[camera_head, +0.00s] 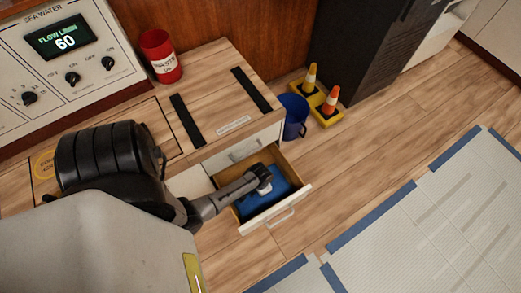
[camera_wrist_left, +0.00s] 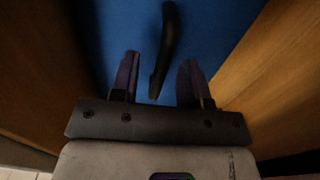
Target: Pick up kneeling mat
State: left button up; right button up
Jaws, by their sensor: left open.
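The blue kneeling mat (camera_head: 256,205) lies inside the open drawer in the head view. In the left wrist view the blue mat (camera_wrist_left: 225,30) fills the space ahead, and a dark curved handle (camera_wrist_left: 171,30) stands out against it. My left gripper (camera_head: 265,182) reaches into the drawer over the mat, and part of the mat is hidden under it. In the left wrist view my left gripper (camera_wrist_left: 159,58) is open, and the near end of the handle shows between its two fingers. I cannot tell whether they touch it. My right gripper is not in view.
The drawer's front (camera_head: 278,212) and wooden side walls closely surround the gripper. A red can (camera_head: 160,56) stands on the counter. Open floor lies to the right.

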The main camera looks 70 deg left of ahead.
pick_arm(q)
jog(key=shift+f, duration=0.35)
jog(key=shift+c, duration=0.4)
grip_shut()
jog(key=shift+r, duration=0.15)
